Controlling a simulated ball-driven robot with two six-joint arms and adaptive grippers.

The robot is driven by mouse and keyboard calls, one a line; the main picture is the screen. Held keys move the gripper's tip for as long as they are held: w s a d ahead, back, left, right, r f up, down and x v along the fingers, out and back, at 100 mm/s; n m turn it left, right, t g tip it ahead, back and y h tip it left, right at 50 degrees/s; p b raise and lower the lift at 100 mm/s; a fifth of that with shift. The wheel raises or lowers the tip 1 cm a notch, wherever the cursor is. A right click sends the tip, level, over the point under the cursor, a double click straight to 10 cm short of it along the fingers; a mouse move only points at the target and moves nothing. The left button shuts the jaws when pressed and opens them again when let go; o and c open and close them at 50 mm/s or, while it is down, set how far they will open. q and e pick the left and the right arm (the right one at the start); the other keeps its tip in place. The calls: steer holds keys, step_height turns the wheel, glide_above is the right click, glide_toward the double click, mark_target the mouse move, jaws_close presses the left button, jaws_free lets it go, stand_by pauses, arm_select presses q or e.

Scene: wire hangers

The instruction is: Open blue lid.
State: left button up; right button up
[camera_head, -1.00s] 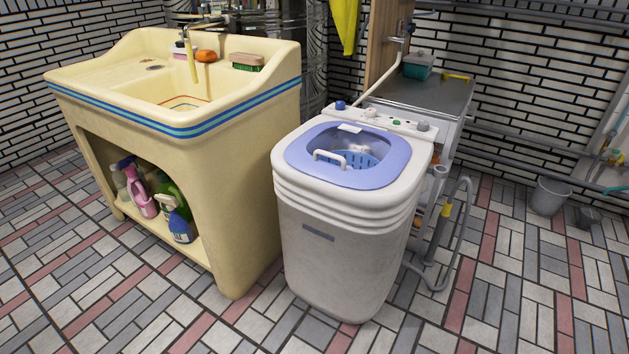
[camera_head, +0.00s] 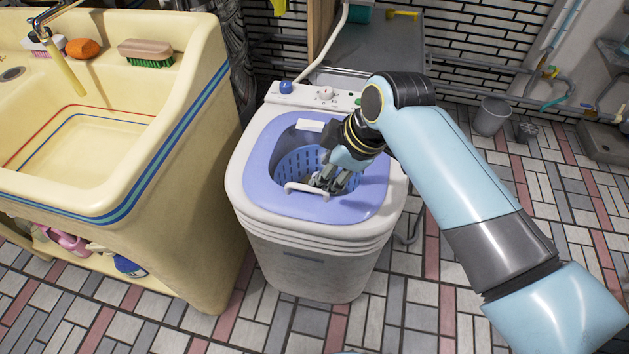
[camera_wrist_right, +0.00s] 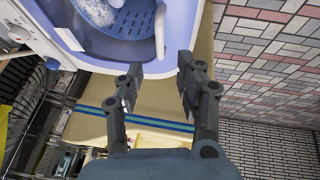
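The blue lid (camera_head: 350,212) lies flat on top of the white washing machine (camera_head: 310,240). Its middle shows the perforated blue basket (camera_head: 290,165) below. A white bar handle (camera_head: 306,190) stands near the lid's front edge. My right gripper (camera_head: 331,182) is over the lid, just right of and behind the handle in the head view. In the right wrist view the two fingers (camera_wrist_right: 160,72) are spread apart with nothing between them, and the handle (camera_wrist_right: 160,32) lies beyond the fingertips. Contact with it cannot be told. My left gripper is not in view.
A cream sink (camera_head: 190,160) stands close on the left, with brushes and an orange soap (camera_head: 83,48) on its ledge. A grey metal counter (camera_head: 375,45) is behind the machine. Tiled floor is clear to the right, with a bucket (camera_head: 491,116) farther back.

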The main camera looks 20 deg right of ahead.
mark_target(309, 187)
steer(key=b+x, duration=0.1)
steer(key=x, duration=0.7)
steer(key=shift+w+f+b, duration=0.25)
steer(key=shift+f+b, duration=0.05)
steer(key=shift+b, duration=0.1)
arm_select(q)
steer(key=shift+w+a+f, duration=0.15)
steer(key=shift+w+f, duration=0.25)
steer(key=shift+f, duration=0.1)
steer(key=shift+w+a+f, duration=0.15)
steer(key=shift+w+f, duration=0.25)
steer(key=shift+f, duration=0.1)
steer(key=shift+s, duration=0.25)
arm_select(e)
steer(key=shift+c, duration=0.2)
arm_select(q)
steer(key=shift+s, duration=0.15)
arm_select(e)
jaws_close()
